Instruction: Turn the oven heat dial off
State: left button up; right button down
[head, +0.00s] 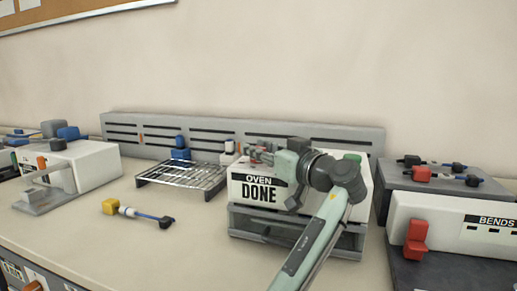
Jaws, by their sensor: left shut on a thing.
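The oven (240,191) is a white box labelled "OVEN" and "DONE", set on a dark grey frame with a glassy front. My left arm reaches across its right side from the bottom. My left gripper (262,156) points left over the oven's top edge, its fingers closed at the top left. The heat dial is mostly hidden by the fingers, so its setting cannot be read. A green part (352,157) shows on the oven's top right. My right gripper is not in view.
A wire rack (182,175) stands left of the oven. A yellow-and-blue tool (137,212) lies on the open counter. A white machine (75,165) is at left. A "BENDS" machine (455,226) with a red lever (416,240) stands close at right.

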pick_arm(q)
jog(key=o, duration=1.2)
jog(key=shift+w+f, duration=0.1)
notch_tip(320, 180, up, 10)
